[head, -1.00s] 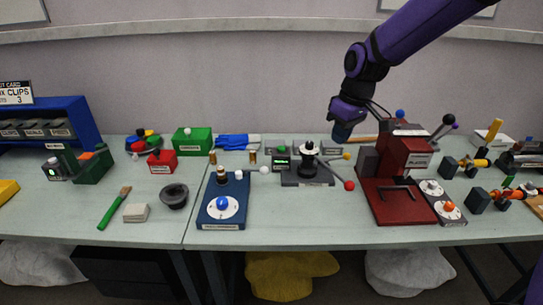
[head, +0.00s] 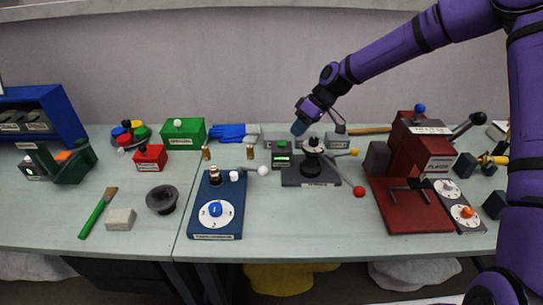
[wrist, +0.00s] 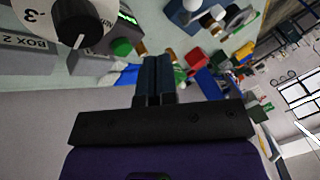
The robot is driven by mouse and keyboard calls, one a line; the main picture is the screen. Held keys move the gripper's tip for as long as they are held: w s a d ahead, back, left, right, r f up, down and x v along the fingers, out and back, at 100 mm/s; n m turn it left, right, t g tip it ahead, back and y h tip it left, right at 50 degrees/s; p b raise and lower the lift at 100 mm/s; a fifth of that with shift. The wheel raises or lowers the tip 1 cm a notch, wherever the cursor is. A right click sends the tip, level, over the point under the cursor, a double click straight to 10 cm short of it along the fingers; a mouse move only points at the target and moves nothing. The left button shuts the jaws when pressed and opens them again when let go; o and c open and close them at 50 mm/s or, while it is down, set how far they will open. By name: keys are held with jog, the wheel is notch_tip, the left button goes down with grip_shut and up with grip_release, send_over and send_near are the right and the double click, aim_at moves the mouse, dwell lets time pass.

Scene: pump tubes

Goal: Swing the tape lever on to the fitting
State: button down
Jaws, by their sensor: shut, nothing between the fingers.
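A dark station plate (head: 292,178) carries an upright black fitting (head: 312,160) with a white-and-black top. Two thin levers reach out right from it: one ends in a red ball (head: 359,191), one in a yellow ball (head: 354,152). I cannot read which is the tape lever. My gripper (head: 299,128) is shut and empty, above and slightly left of the fitting's top in the head view, apart from both levers. In the wrist view its fingers (wrist: 156,78) are together. A white-and-black dial (wrist: 85,22) shows close by there.
A green-button box (head: 282,145) stands behind the station. A red machine (head: 412,212) stands close on the right. Bare table lies in front of the station.

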aim_at(263, 171)
jog(key=shift+w, duration=0.15)
jog(key=shift+f, duration=0.1)
jog(key=s+a+f, duration=0.4)
jog(key=a+f, duration=0.4)
jog(key=f, duration=0.1)
dwell(0.5)
jog(key=shift+s+a, duration=0.1)
jog(key=shift+s, duration=0.05)
